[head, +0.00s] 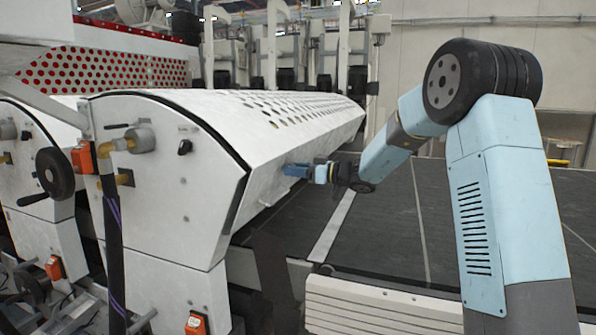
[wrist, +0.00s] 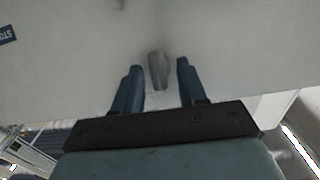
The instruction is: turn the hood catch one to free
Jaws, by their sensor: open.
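The hood catch, a small grey elongated piece (wrist: 158,70), sits on the pale hood panel in the wrist view. It lies between and slightly beyond the fingertips of my gripper (wrist: 158,72), with a gap to each blue finger. My gripper is open and the fingers show no grip on the catch. In the head view my gripper (head: 295,171) is at the front face of the white hood (head: 275,150); the catch there is hidden or too small to tell.
A dark label with white letters (wrist: 6,35) is on the panel at the left. In the head view a dark flat bed (head: 400,230) lies below my arm. A handwheel (head: 55,174) and orange switch boxes (head: 82,157) are on the machine's left end.

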